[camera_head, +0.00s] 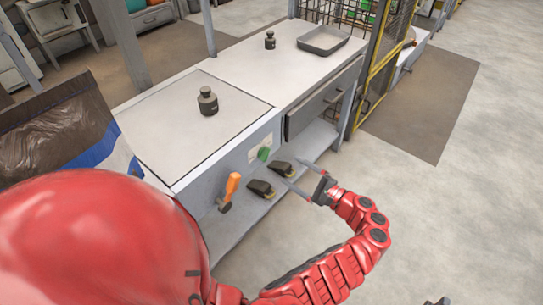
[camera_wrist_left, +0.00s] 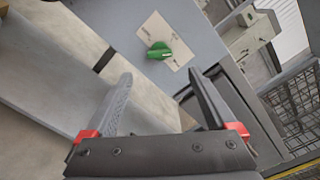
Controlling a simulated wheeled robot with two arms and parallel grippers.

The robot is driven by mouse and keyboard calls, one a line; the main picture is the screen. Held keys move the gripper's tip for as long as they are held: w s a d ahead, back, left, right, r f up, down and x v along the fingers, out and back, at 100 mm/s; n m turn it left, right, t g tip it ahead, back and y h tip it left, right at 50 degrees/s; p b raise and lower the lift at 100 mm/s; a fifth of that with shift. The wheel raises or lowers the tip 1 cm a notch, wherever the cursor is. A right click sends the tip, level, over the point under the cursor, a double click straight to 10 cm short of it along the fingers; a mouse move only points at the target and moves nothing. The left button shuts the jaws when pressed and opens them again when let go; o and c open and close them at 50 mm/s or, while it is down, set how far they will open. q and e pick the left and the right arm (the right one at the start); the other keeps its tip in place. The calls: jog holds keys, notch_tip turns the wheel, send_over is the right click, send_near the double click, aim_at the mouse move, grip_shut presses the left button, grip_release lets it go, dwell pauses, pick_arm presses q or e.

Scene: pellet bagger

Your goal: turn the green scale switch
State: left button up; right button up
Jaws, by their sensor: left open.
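The green scale switch (camera_head: 264,153) is a small knob on a pale label plate, on the front panel of the grey bench. It also shows in the left wrist view (camera_wrist_left: 158,51), beyond the fingertips and roughly centred between them. My left gripper (camera_head: 291,173) is open and empty, in front of the panel and a little to the right of and below the switch. In the left wrist view the two fingers (camera_wrist_left: 161,78) stand apart and do not touch the switch.
An orange-handled lever (camera_head: 231,186) sticks out of the panel left of the switch. Dark weights (camera_head: 208,101) and a grey tray (camera_head: 323,40) are on the bench top. Floor at right is clear.

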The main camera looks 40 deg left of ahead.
aim_at(268, 156)
pick_arm(q)
jog(key=a, duration=1)
jog(key=shift+w, duration=0.4)
